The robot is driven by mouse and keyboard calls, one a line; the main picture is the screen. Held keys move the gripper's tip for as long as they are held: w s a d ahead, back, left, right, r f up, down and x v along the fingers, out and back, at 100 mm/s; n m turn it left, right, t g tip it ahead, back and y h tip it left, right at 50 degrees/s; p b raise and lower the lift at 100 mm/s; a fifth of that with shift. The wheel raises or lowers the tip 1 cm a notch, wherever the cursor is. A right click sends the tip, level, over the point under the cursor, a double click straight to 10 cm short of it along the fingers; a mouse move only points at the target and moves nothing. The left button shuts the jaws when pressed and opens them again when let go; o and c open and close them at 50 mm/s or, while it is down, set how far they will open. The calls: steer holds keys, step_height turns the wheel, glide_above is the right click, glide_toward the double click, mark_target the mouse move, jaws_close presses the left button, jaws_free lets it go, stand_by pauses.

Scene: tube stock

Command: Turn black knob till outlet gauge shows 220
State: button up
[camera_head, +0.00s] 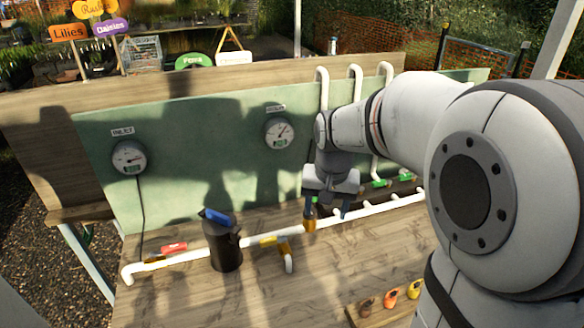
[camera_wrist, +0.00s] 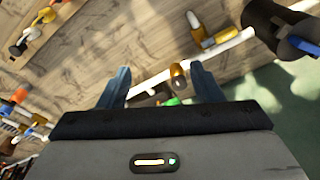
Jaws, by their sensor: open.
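The outlet gauge (camera_head: 279,132) is the right dial on the green panel; its label and reading are too small to read. A brass fitting (camera_head: 310,222) sits on the white pipe, partly hidden by my gripper (camera_head: 327,208). In the wrist view the brass fitting (camera_wrist: 178,75) lies between the open fingers of my gripper (camera_wrist: 160,74), near the right finger and seemingly beyond the tips. I cannot tell whether they touch. Its end looks dark, but I cannot make out the black knob clearly. My gripper is open and holds nothing visible.
The inlet gauge (camera_head: 129,157) is on the panel's left. A black canister with a blue handle (camera_head: 225,248) stands on the pipe line, left of my gripper. A red-handled valve (camera_head: 174,247) is farther left. A wooden board (camera_head: 352,314) with small coloured fittings lies front right.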

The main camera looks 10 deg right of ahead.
steer(key=w+f+m+p, duration=0.1)
steer(key=w+f, duration=0.1)
steer(key=w, duration=0.3)
steer(key=w+f+m+g+p, duration=0.1)
steer(key=w+f+p, duration=0.1)
steer(key=w, duration=0.3)
steer(key=w+f+m+p, duration=0.1)
steer(key=w+f, duration=0.1)
steer(key=w, duration=0.4)
steer(key=shift+w+d+f+g+p, duration=0.1)
steer(key=shift+f+g+p, duration=0.2)
steer(key=shift+f+p, duration=0.1)
steer(key=shift+w+f+m, duration=0.3)
steer(key=shift+w+f, duration=0.05)
steer(key=shift+f, duration=0.3)
step_height(320, 180, down, 7)
steer(key=shift+f+p, duration=0.2)
steer(key=shift+p, duration=1.05)
steer(key=shift+c, duration=0.6)
